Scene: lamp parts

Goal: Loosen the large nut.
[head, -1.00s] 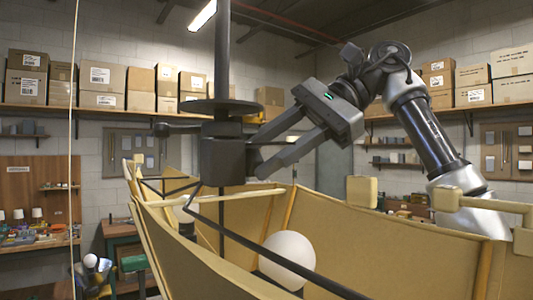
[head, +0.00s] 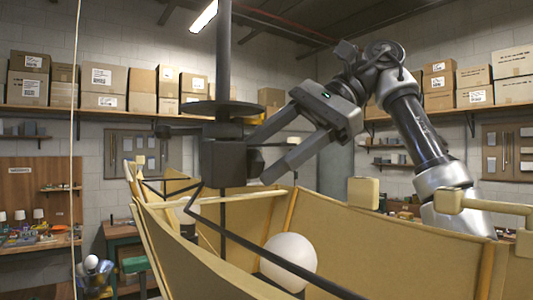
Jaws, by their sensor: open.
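A dark upright rod (head: 223,60) carries a flat round disc (head: 226,109), with a dark collar (head: 222,130) and a blocky dark hub (head: 223,162) below it. I cannot tell for sure which of these dark parts is the large nut. My gripper (head: 258,157) is open just right of the hub. Its upper finger is level with the collar and its lower finger beside the hub's lower half. A small dark knob (head: 256,160) shows between the fingertips. Whether the fingers touch anything is not clear.
The tan lampshade panels (head: 380,240) surround the rod below my gripper. A white bulb (head: 289,262) sits inside, and a thin dark strut (head: 270,256) crosses in front. A thin dark arm (head: 180,131) sticks out left of the collar. Shelves with boxes (head: 103,88) line the walls.

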